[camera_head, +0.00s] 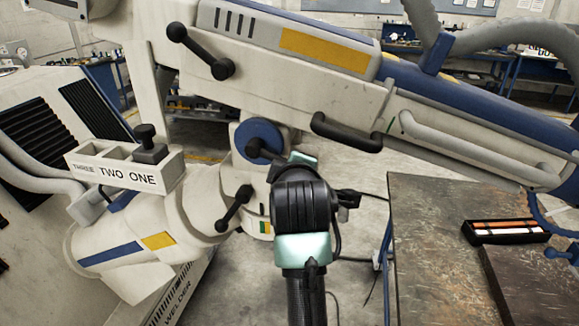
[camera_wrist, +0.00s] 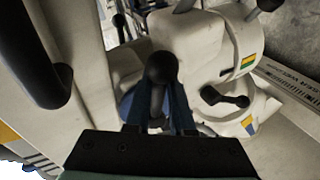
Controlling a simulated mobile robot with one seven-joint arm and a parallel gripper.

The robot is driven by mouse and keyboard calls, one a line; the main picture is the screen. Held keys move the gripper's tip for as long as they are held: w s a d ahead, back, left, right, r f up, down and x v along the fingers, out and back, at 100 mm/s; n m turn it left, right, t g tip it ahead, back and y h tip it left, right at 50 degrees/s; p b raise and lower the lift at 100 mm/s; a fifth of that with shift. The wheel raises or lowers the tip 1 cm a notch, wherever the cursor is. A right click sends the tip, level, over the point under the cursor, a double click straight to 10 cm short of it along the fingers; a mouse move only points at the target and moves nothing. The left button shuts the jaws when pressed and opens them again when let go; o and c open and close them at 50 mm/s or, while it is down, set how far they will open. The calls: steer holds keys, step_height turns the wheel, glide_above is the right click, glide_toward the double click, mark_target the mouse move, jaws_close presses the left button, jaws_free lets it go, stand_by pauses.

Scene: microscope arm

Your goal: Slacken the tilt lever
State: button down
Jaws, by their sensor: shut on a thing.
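My gripper (camera_wrist: 160,98) is shut on the ball-ended black lever (camera_wrist: 159,70) at the blue round hub, with one finger on each side of it. In the head view this lever (camera_head: 258,148) shows at the blue hub (camera_head: 262,136) where the big white arm joins its base; my wrist hides the fingers there. A second black lever (camera_head: 235,208) sits lower, by a green and yellow mark, and also shows in the wrist view (camera_wrist: 225,97). A third black lever (camera_head: 200,50) is on the upper arm. No readable label tells which is the tilt lever.
A white holder (camera_head: 120,178) marked THREE, TWO, ONE carries a black knob (camera_head: 148,145) at its right. Black and grey handles (camera_head: 345,133) run along the white arm. A worn table (camera_head: 430,250) with a dark tray (camera_head: 505,231) stands at the right.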

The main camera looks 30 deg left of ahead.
steer(key=shift+w+d+f+h, duration=0.2)
steer(key=shift+d+h, duration=0.1)
steer(key=shift+d, duration=0.15)
steer(key=c, duration=0.8)
jaws_free()
steer(key=shift+c, duration=0.2)
steer(key=shift+o, duration=0.3)
steer(key=shift+d+r, duration=0.15)
steer(key=shift+s+a, duration=0.1)
steer(key=shift+a, duration=0.1)
steer(key=shift+s+r, duration=0.15)
steer(key=shift+s, duration=0.05)
steer(key=b+v, duration=0.4)
steer(key=v, duration=0.8)
steer(key=shift+d, duration=0.45)
